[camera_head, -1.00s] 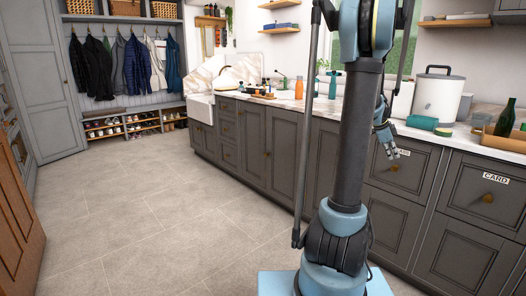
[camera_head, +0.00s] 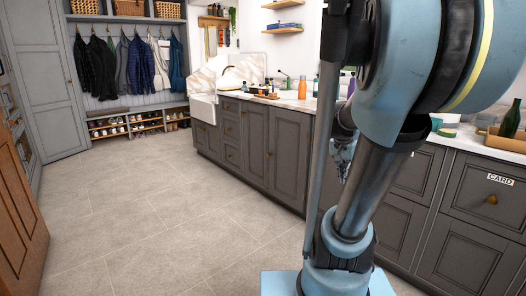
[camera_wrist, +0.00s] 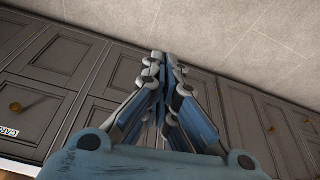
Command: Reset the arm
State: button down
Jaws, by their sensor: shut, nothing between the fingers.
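My arm stands in front of the counter in the head view, its upper link tilted to the right and its large blue joint close to the camera. My gripper (camera_head: 343,168) is partly hidden behind the arm links, in front of the grey cabinet fronts. In the wrist view my gripper (camera_wrist: 160,58) shows both fingers brought together at the tips, shut and empty. The wrist camera looks at cabinet doors and the tiled floor.
Grey base cabinets (camera_head: 274,147) run along the right under a pale worktop. A green bottle (camera_head: 510,120) stands in a wooden crate (camera_head: 503,142) at the right. An orange bottle (camera_head: 302,88) stands farther back. The tiled floor (camera_head: 170,225) on the left is clear.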

jog(key=s+a+f+n+y, duration=0.2)
jog(key=s+a+f+n, duration=0.6)
jog(key=s, duration=0.5)
jog(key=shift+a+n+y, duration=0.3)
jog(key=shift+a+n, duration=0.1)
jog(key=shift+a, duration=0.75)
jog(key=shift+d+f, duration=0.1)
jog(key=shift+d, duration=0.05)
